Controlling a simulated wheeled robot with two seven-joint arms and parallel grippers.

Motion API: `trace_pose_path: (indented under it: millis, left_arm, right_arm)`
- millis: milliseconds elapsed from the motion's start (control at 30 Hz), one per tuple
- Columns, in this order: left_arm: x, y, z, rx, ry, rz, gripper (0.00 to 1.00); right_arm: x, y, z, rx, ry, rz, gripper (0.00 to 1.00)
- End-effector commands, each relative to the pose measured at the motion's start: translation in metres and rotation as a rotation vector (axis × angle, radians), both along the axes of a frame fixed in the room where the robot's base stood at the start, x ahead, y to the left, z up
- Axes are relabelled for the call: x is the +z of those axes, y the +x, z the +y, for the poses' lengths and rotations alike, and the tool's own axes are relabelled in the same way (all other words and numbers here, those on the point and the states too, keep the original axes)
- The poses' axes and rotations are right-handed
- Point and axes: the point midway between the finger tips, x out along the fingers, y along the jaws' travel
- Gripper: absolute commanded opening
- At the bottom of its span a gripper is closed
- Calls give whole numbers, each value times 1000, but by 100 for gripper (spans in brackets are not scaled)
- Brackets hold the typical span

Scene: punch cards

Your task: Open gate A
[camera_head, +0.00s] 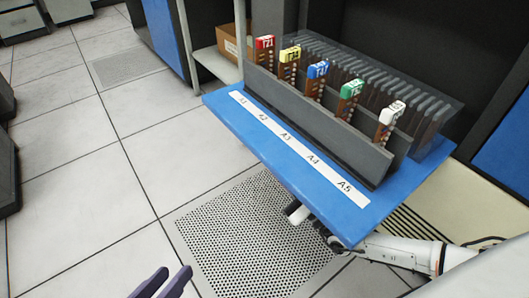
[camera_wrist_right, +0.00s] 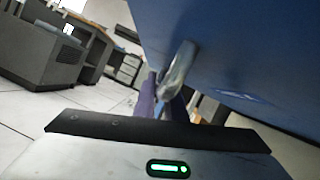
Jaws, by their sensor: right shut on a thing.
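A blue shelf (camera_head: 225,112) with a white label strip marked A1 to A5 (camera_head: 300,149) carries a dark grey card rack (camera_head: 330,133) in the head view. Which part is gate A is not marked. In the right wrist view a grey metal handle (camera_wrist_right: 181,65) sits against a large blue surface (camera_wrist_right: 240,45). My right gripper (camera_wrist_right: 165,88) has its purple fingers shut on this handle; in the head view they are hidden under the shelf. My left gripper (camera_head: 164,282) is at the bottom edge of the head view, its purple fingers apart and empty, away from the shelf.
Brown cards with red (camera_head: 265,42), yellow (camera_head: 290,53), blue (camera_head: 318,69), green (camera_head: 351,89) and white (camera_head: 394,112) tops stand in the rack, before clear dividers (camera_head: 440,125). A cardboard box (camera_head: 228,40) stands behind. The tiled floor (camera_head: 80,200) at left is clear.

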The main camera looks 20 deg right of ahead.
Motion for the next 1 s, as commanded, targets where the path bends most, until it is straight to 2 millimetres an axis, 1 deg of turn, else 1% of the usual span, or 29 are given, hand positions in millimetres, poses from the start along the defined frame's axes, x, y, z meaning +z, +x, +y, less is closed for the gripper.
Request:
trace_pose_path:
  millis: [267, 667, 700, 767, 800, 1000]
  left_arm:
    - [0, 0, 0, 0, 0, 0, 31]
    - [-1, 0, 0, 0, 0, 1, 31]
    - [-1, 0, 0, 0, 0, 1, 31]
    - [-1, 0, 0, 0, 0, 1, 31]
    - [-1, 0, 0, 0, 0, 1, 31]
    - [-1, 0, 0, 0, 0, 1, 31]
  right_arm:
    - [-10, -3, -8, -13, -29, -6, 0]
    - [-16, -3, -10, -17, -35, 4, 0]
    - [-16, -3, -10, -17, -35, 5, 18]
    - [-15, -3, -10, -16, -34, 3, 28]
    - [-14, -3, -10, -17, -33, 1, 29]
    - [-12, -3, -10, -17, -31, -4, 29]
